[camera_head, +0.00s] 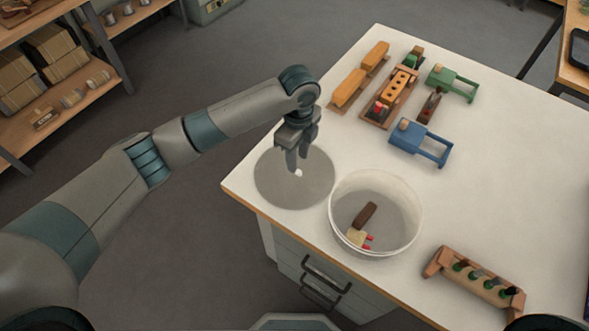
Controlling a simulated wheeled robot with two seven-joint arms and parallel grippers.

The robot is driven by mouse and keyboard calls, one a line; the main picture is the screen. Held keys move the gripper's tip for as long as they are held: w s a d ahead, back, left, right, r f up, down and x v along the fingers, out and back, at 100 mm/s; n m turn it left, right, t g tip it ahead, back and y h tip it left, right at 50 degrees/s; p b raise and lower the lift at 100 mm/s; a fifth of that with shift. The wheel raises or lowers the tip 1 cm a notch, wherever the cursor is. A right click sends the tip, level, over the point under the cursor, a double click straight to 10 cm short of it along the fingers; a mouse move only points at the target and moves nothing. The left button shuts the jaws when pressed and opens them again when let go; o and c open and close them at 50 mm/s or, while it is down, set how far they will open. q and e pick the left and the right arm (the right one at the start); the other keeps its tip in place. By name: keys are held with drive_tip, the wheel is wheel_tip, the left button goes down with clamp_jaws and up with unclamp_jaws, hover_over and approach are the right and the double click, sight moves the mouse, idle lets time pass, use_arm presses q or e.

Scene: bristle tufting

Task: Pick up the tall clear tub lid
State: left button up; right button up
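The clear tub lid (275,190) is a flat, grey-looking see-through disc with a small white knob (298,173) at its middle. It lies flat near the table's front left corner. My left gripper (298,165) points down over the lid, with its fingertips close to the knob. Its fingers look apart, and whether they touch the knob is hard to tell. The round clear tub (416,222) stands open just right of the lid, with a dark brown block and a few small pale and red pieces inside. My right gripper is out of view.
Behind the tub are orange blocks (347,88), a wooden holder (383,110), a green clamp-like tool (453,82) and a blue one (421,143). A wooden rack with several green-topped pieces (474,280) stands at the front right. The table's right middle is clear.

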sight(298, 171)
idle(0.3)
use_arm(q)
drive_tip(key=shift+f+p, duration=0.4)
drive_tip(key=shift+f, duration=0.1)
wheel_tip(298, 171, down, 3)
drive_tip(key=shift+w+f+p, duration=0.1)
drive_tip(key=shift+p, duration=0.55)
drive_tip(key=shift+f, duration=0.55)
clamp_jaws()
